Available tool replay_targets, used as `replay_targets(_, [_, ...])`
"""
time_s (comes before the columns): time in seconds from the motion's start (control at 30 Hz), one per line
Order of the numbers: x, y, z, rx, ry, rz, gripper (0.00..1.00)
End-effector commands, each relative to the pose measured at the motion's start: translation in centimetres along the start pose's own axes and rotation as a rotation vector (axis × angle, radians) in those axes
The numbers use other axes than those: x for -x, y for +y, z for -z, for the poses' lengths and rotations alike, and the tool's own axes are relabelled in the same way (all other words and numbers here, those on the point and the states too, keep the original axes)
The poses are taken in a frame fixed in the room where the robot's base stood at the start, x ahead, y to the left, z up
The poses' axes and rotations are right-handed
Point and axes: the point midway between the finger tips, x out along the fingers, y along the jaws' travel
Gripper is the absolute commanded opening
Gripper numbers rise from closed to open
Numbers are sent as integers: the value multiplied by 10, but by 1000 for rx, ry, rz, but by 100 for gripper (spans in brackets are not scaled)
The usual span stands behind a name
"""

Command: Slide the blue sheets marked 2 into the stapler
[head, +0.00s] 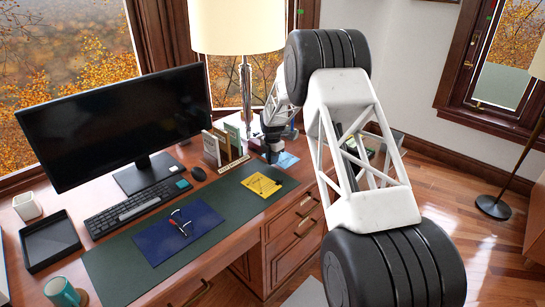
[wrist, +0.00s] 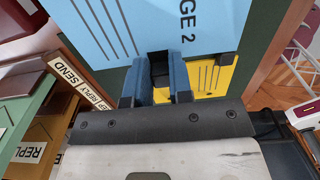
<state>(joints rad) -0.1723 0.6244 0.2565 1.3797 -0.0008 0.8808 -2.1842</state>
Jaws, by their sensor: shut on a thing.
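My gripper (wrist: 166,82) is shut on the light blue sheets (wrist: 170,28), whose visible print reads "GE 2" in the wrist view. In the head view my gripper (head: 274,155) is at the far right part of the desk, beside the letter sorter, and a corner of the blue sheets (head: 289,160) shows to its right. I cannot make out the stapler for certain. A dark object (wrist: 278,135) is partly seen at the right of the wrist view. A small red and silver item (head: 181,223) lies on a dark blue mat (head: 160,245).
Yellow sheets (head: 261,185) lie on the green desk pad (head: 115,270). The letter sorter (head: 232,163), with labels such as "SEND" and "REPLY" in the wrist view, stands close left of my gripper. A lamp (head: 246,95) stands behind. The keyboard (head: 135,208) and monitor are farther left.

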Motion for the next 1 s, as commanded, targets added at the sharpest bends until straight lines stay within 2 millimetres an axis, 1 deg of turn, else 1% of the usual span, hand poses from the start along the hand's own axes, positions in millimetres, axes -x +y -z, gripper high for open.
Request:
replay_targets(0.9, [-37,12,0,0,1,1,0])
replay_targets(1.0, [-39,15,0,0,0,0,0])
